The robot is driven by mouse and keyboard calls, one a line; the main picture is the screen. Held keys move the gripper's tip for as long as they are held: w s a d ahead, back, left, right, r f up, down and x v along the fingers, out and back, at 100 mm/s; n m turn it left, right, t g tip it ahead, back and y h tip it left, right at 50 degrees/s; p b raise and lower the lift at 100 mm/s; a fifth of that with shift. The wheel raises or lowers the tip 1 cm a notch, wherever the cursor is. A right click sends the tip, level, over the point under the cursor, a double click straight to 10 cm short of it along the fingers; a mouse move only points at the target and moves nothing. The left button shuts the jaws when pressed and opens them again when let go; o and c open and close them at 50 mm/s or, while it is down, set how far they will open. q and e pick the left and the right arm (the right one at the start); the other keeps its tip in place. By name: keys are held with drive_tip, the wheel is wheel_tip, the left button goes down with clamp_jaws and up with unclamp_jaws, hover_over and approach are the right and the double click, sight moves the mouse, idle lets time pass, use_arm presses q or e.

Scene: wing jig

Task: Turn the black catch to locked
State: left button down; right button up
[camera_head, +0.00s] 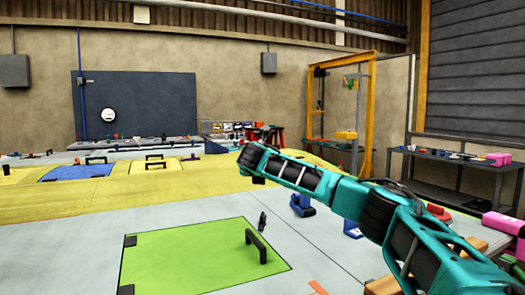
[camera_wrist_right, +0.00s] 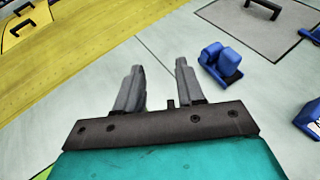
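The black catch (camera_head: 262,220) is a small dark upright piece on the grey surface, just beyond the right edge of the green panel (camera_head: 190,262). The panel has a black handle (camera_head: 256,246) and dark hinges on its left side. My right arm reaches in from the right, its end above and beyond the catch in the head view. In the right wrist view my right gripper (camera_wrist_right: 158,65) has its two grey fingers apart with nothing between the tips. A small dark stub shows by the gripper's base; I cannot tell whether it is the catch. My left gripper is not in view.
Blue blocks (camera_head: 302,205) stand on the grey surface right of the catch, and also show in the right wrist view (camera_wrist_right: 222,62). A grey panel with a handle (camera_wrist_right: 263,9) lies beyond. The yellow surface (camera_head: 60,200) with handled panels is farther back.

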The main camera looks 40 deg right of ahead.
wheel_tip(320, 180, up, 7)
drive_tip(key=shift+f, duration=0.1)
drive_tip(key=shift+c, duration=0.3)
